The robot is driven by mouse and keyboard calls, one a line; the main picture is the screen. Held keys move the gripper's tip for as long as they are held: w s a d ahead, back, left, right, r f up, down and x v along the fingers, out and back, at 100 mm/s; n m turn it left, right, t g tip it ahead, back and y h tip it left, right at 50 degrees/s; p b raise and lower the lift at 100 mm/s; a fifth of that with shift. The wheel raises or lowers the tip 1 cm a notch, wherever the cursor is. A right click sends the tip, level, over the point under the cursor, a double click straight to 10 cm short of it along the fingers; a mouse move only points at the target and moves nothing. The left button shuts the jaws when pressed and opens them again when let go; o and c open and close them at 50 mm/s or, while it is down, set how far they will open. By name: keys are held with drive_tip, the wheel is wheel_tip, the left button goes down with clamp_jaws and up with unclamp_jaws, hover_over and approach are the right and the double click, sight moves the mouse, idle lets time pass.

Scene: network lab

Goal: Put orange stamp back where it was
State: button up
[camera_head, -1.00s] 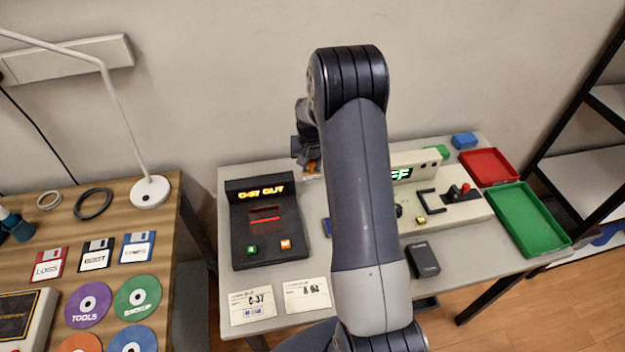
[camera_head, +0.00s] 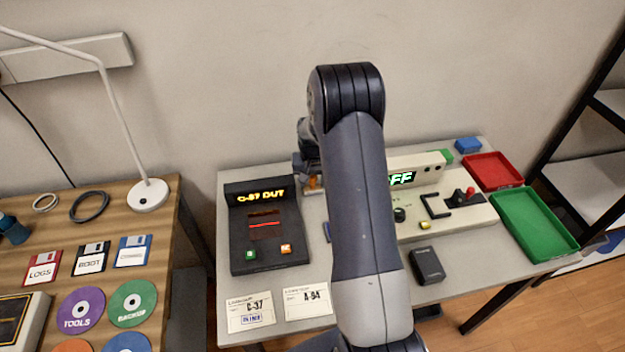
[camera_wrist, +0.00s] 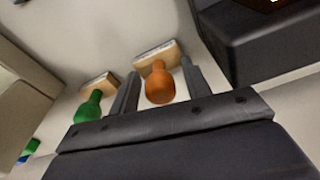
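The orange stamp (camera_wrist: 160,84), with a rounded orange handle and a pale wooden base, is between the two fingers of my gripper (camera_wrist: 161,92) in the wrist view. A narrow gap shows on each side of the handle, so the gripper looks open around it. In the head view the orange stamp (camera_head: 312,183) shows just below my gripper (camera_head: 308,170), at the back of the grey table, partly hidden by my arm. A green stamp (camera_wrist: 88,106) with a similar wooden base stands left of it in the wrist view. Whether the orange stamp's base touches the table is unclear.
A pale console (camera_head: 455,215) stands to the right. Two paper labels (camera_head: 250,311) lie in front. Red (camera_head: 492,170) and green (camera_head: 535,223) trays are at the right end.

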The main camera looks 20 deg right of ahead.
drive_tip(key=r+p, duration=0.2)
drive_tip(key=r, duration=0.2)
drive_tip(key=s+r+p, duration=0.1)
drive_tip(key=r+p, duration=0.1)
drive_tip(key=r, duration=0.2)
drive_tip(key=r+p, duration=0.2)
drive_tip(key=r, duration=0.2)
drive_tip(key=shift+s+a+r+p, duration=0.15)
drive_tip(key=shift+s+a+p, duration=0.1)
drive_tip(key=shift+p, duration=0.15)
drive_tip(key=f+b, duration=0.2)
drive_tip(key=f, duration=0.2)
drive_tip(key=w+f+b, duration=0.1)
drive_tip(key=f+b, duration=0.1)
drive_tip(key=f, duration=0.2)
drive_tip(key=f+b, duration=0.3)
drive_tip(key=f, duration=0.1)
drive_tip(key=shift+w+d+f, duration=0.25)
drive_tip(key=shift+f, duration=0.1)
drive_tip(key=shift+r+p, duration=0.95)
drive_tip(key=shift+r, duration=0.8)
